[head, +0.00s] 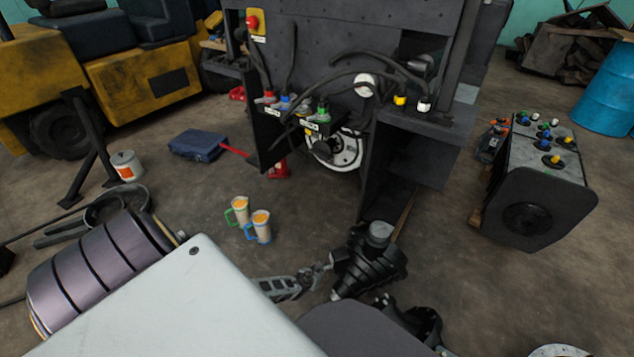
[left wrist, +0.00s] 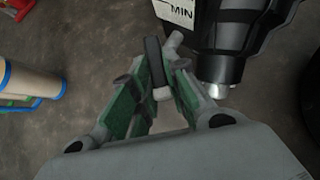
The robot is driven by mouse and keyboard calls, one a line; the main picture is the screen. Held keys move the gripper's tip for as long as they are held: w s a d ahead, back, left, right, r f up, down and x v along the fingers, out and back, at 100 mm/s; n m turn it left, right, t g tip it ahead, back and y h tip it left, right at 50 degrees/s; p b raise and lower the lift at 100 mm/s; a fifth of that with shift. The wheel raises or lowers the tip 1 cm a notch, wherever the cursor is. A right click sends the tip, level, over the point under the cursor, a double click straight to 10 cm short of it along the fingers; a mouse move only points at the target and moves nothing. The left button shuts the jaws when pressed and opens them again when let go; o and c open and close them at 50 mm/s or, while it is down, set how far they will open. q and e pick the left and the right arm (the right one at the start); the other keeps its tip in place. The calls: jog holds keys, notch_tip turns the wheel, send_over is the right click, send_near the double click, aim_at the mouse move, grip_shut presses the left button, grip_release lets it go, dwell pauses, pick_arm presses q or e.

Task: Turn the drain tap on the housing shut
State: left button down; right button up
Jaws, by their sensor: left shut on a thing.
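The housing (head: 368,262) is a black ribbed body with a grey cap, standing on the floor near the bottom middle of the head view. In the left wrist view the black housing (left wrist: 235,30) fills the top right, with a white "MIN" label and a metal stub below. The drain tap (left wrist: 155,62) shows as a dark lever with a pale end, beside the housing. My left gripper (left wrist: 160,78) has its green-padded fingers on either side of the lever and is shut on it. In the head view my left gripper (head: 318,274) reaches the housing's left side. The tap's inner joint is partly hidden.
Two tan-filled jugs (head: 250,220) stand on the floor left of the housing. The dark forklift frame (head: 440,120) with hoses rises behind. A battery-like block (head: 535,185) stands at right. Bare floor lies between the jugs and the frame.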

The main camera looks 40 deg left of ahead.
pick_arm(q)
jog(key=shift+d+n+y+p, duration=0.2)
jog(key=shift+n+y+p, duration=0.1)
jog(key=shift+n+y, duration=0.15)
jog(key=n+g+y, duration=0.1)
jog(key=n, duration=0.1)
jog(key=w+d+n+g+y+b, duration=0.1)
jog(key=n+y, duration=0.1)
jog(key=n, duration=0.1)
jog(key=w+d+n+g+y+b, duration=0.1)
jog(key=n+g+y, duration=0.1)
jog(key=n, duration=0.1)
jog(key=shift+d+n, duration=0.1)
jog(key=shift+n, duration=0.15)
pick_arm(e)
jog(key=shift+a+r, duration=0.1)
jog(key=shift+r, duration=0.6)
pick_arm(q)
jog(key=c, duration=1.4)
grip_release()
pick_arm(e)
jog(key=shift+f, duration=0.15)
jog(key=shift+s+f, duration=0.1)
